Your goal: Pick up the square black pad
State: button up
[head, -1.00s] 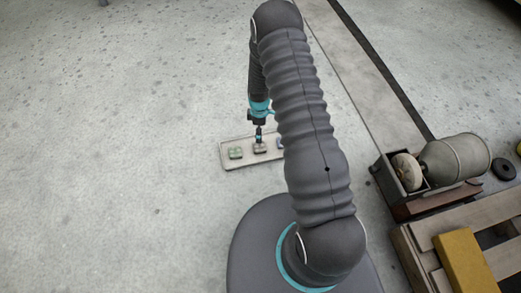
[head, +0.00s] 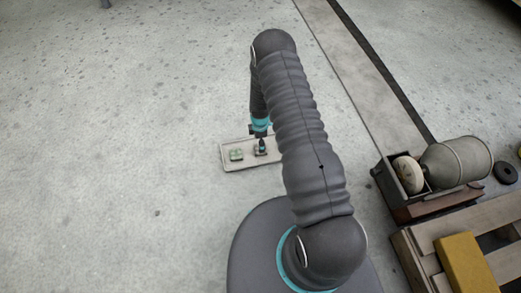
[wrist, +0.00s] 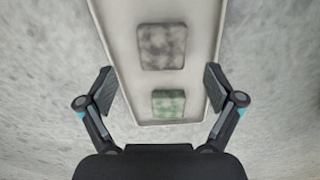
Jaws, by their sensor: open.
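A square, mottled dark grey pad (wrist: 162,46), the closest match to the black pad, lies flat on a pale tray (wrist: 120,50) in the wrist view. In the head view this dark pad (head: 260,153) is partly covered by my gripper (head: 262,146). A green mottled pad (wrist: 168,103) lies beside it on the tray, nearer the tray's end. In the wrist view my gripper (wrist: 160,85) is open and empty, its fingers spread on either side of the tray, with the dark pad ahead of the fingertips.
The tray lies on a bare concrete floor, with clear room to its left. A grey cylindrical tank or motor (head: 456,161) with a pale wheel, a wooden pallet (head: 425,238), and a yellow block (head: 465,262) stand to the right. A dark ring (head: 505,172) lies beyond.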

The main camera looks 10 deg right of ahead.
jog(key=shift+s+f, duration=0.15)
jog(key=shift+f, duration=2.45)
jog(key=c, duration=1.3)
